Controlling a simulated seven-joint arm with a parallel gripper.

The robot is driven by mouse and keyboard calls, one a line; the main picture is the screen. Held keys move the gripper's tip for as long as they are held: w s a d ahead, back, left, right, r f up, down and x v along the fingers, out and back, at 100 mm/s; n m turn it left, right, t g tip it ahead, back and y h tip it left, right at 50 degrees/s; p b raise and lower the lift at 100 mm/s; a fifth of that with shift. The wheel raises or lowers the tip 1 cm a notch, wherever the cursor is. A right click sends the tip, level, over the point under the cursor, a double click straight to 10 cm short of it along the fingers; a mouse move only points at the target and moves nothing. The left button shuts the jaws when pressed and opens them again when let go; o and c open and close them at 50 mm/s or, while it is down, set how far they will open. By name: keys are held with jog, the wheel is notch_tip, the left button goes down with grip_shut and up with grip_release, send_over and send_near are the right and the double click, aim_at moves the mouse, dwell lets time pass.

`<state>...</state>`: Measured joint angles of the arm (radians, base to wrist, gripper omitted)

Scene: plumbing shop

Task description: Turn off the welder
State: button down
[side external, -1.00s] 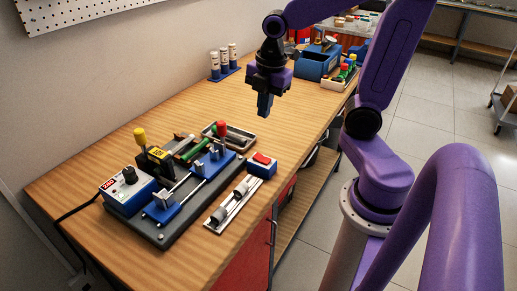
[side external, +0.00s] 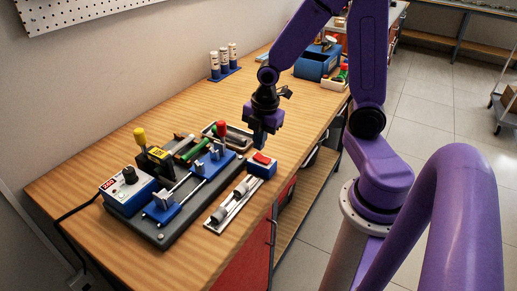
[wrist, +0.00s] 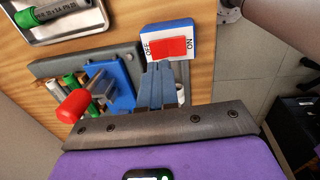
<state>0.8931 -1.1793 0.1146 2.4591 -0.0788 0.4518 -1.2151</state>
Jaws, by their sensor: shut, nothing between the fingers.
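A blue and white switch box (side external: 262,168) with a red rocker switch (side external: 262,157) stands at the right end of the dark fixture base. In the wrist view the box (wrist: 181,31) shows its red rocker (wrist: 168,47) between the letters OFF on the left and ON on the right. I cannot tell which side of the rocker is pressed. My gripper (side external: 258,144) is shut and empty, pointing down just above and behind the box. In the wrist view its closed fingertips (wrist: 160,66) appear at the rocker's lower edge; contact cannot be told.
The fixture base (side external: 165,239) carries blue clamps (side external: 165,208). A blue-and-white control box (side external: 130,192) with a black knob sits on its left. A metal tray with grey cylinders (side external: 233,204) lies in front. A parts tray (wrist: 58,31) is close by. The wood bench behind is mostly clear.

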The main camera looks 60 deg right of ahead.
aim_at(258, 157)
jog(key=shift+w+f, duration=0.2)
jog(key=shift+f, duration=1.4)
jog(key=shift+w, duration=0.1)
jog(key=shift+d+f+g, duration=0.1)
jog(key=shift+f+g, duration=0.1)
jog(key=shift+g, duration=0.2)
jog(key=shift+s, duration=0.2)
jog(key=shift+s+r, duration=0.2)
jog(key=shift+s, duration=0.4)
notch_tip(258, 157, up, 14)
jog(key=w, duration=0.1)
jog(key=shift+w, duration=0.25)
